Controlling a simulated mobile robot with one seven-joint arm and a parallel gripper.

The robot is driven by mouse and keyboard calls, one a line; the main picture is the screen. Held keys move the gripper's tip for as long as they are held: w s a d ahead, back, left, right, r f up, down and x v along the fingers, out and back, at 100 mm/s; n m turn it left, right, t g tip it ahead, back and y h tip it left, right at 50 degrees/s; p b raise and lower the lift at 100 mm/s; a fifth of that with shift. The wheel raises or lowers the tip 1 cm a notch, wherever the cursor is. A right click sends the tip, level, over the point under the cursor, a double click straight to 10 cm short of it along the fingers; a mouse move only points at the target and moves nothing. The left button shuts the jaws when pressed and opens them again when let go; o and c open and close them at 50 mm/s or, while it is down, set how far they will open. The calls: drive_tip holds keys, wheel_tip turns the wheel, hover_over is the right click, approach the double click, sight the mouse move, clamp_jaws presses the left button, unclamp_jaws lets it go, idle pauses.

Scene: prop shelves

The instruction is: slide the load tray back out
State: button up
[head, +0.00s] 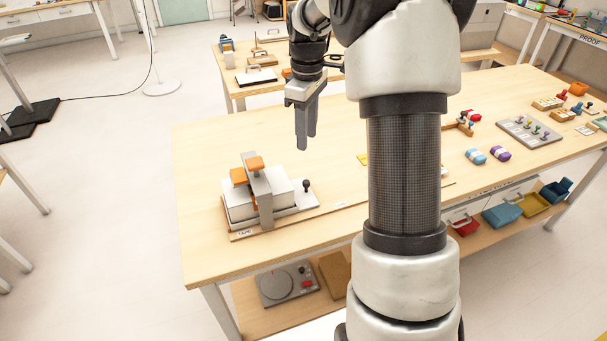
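A press-like unit with a grey upright bar (263,200) and two orange pads on top stands on a wooden base at the left of the table. A pale, flat tray (303,201) with a black knob (306,185) sticks out from its right side; this looks like the load tray. Most of it is hidden under the white body (283,187). My gripper (306,143) points down in the air above and behind the knob, apart from it. Nothing shows held. Its two fingers overlap in this view, so the gap between them is unclear.
The wooden table (220,140) has bare room left and behind the unit. Blue (475,156) and purple (500,154) items and a grey peg board (530,132) lie to the right. My arm hides the table's middle. A lower shelf holds a round-plated device (288,284).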

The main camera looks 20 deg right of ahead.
sight(306, 182)
wheel_tip(306, 182, down, 15)
drive_tip(key=shift+r+b, duration=0.1)
drive_tip(key=shift+b, duration=0.9)
clamp_jaws()
